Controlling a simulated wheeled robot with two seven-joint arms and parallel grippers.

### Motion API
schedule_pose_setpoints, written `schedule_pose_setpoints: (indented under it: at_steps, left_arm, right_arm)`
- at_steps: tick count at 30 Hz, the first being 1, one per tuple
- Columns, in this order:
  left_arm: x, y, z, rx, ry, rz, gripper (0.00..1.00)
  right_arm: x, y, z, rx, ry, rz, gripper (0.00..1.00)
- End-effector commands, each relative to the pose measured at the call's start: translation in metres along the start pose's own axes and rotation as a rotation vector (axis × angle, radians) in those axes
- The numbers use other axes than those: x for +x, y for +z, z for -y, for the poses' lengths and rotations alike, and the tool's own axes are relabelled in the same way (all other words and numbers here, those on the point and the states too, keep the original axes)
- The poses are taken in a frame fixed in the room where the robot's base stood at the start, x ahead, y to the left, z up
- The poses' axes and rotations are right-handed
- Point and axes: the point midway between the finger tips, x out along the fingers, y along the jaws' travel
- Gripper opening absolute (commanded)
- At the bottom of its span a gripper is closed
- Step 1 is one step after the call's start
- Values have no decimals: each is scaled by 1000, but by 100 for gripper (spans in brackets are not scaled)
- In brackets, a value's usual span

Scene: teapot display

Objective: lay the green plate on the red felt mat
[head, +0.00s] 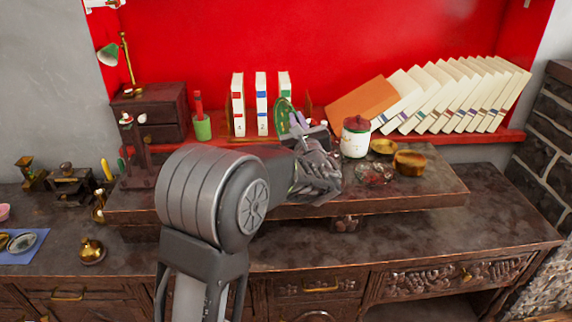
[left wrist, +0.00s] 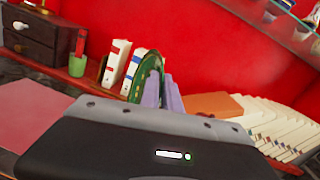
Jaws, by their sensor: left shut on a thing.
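The green plate (head: 281,113) stands roughly on edge, held up in front of the white books. It also shows in the left wrist view (left wrist: 142,75). My left gripper (head: 294,121) is shut on it, with its pale purple fingers (left wrist: 162,91) at the plate's right side. The red felt mat (left wrist: 32,112) lies flat at the left of the left wrist view, apart from the plate. In the head view I cannot make out the mat; my left arm covers much of the shelf there. My right gripper is not in view.
A white pot with a red lid (head: 355,137) and brass bowls (head: 410,162) stand right of my gripper. A small drawer chest (head: 149,112) and green cup (head: 202,127) stand at the back left. Leaning books (head: 455,95) fill the back right. The counter's front right is clear.

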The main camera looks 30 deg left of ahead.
Motion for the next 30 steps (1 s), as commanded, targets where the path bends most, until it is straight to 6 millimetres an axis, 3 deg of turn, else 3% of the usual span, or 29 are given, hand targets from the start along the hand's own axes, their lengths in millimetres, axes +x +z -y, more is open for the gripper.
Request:
schedule_pose_setpoints:
  at_steps: [10, 21, 30]
  left_arm:
    - [0, -2, 0, 1, 0, 1, 0]
    - [-4, -57, -11, 3, 1, 0, 0]
    - [-4, -61, -12, -1, 1, 2, 0]
  right_arm:
    - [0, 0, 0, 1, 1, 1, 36]
    - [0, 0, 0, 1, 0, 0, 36]
    - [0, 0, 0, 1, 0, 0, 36]
